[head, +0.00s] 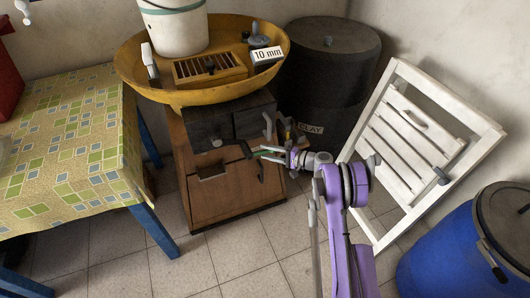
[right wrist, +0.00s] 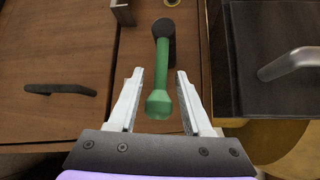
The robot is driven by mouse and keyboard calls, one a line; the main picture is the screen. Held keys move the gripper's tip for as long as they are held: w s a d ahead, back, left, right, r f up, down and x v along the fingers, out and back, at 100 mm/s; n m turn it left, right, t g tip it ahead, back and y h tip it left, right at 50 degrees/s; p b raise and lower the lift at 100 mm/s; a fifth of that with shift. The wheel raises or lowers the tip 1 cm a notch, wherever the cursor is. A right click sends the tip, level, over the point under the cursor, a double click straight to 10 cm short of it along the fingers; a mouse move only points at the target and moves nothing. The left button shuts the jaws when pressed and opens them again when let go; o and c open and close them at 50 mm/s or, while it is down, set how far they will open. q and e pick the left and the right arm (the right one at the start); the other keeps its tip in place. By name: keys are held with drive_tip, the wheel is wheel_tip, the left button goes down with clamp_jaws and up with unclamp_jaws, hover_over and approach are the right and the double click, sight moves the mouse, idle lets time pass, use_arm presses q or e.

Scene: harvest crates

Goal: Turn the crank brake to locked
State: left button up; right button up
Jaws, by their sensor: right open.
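The crank brake is a green handle on a dark round pivot, mounted on the brown wooden front; its green handle (right wrist: 161,85) shows in the right wrist view. In the head view the green handle (head: 268,153) is small and partly hidden by my gripper. My right gripper (right wrist: 160,76) is open, with one finger on each side of the green handle and visible gaps between them. In the head view my right gripper (head: 274,139) is at the upper front of the wooden cabinet (head: 231,201). My left gripper is not clearly in view.
A yellow basin (head: 190,98) with a white bucket (head: 177,28) stands above the cabinet. A covered table (head: 70,140) is at left.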

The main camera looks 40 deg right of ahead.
drive_tip(key=shift+w+a, duration=0.3)
drive_tip(key=shift+w, duration=0.2)
clamp_jaws()
drive_tip(key=shift+d, duration=0.15)
idle(1.0)
